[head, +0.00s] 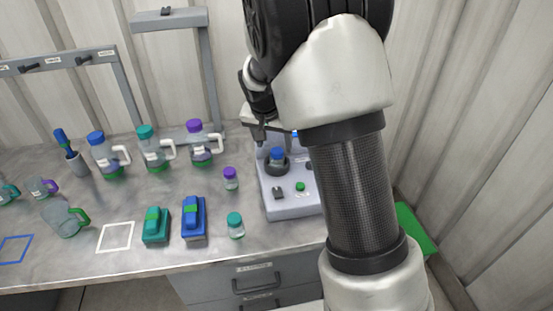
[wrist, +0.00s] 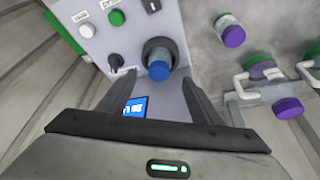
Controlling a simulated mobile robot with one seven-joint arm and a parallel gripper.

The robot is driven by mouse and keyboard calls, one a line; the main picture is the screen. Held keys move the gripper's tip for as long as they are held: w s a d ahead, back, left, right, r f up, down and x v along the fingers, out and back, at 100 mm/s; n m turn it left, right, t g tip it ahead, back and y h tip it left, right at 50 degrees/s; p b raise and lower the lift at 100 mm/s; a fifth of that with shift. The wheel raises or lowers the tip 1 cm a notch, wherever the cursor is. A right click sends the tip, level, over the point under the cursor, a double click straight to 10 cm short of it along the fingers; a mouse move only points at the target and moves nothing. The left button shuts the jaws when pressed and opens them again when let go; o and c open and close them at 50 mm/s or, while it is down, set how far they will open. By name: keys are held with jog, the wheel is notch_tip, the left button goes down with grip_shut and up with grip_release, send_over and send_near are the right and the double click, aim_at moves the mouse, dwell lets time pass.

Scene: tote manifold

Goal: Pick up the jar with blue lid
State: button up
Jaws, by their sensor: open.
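The jar with the blue lid (head: 277,154) sits in the dark round holder of a pale grey device (head: 275,205) on the bench. In the wrist view its blue lid (wrist: 159,71) shows inside a dark ring, ahead of my fingers and between their lines. My gripper (head: 278,138) is above the device in the head view, partly hidden by my arm. In the wrist view my gripper (wrist: 163,88) has its two fingers spread apart with nothing held between them.
A small purple-lidded jar (head: 231,178) and a teal-lidded jar (head: 235,225) stand left of the device. Jugs with blue (head: 103,155), teal (head: 152,148) and purple (head: 200,143) lids stand behind. A corrugated wall (head: 480,120) rises at the right. The device carries a green button (head: 300,187).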

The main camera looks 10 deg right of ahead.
aim_at(277, 151)
jog(key=x, duration=0.6)
jog(key=shift+w+d+f, duration=0.2)
jog(key=c, duration=1.2)
jog(key=shift+r, duration=0.1)
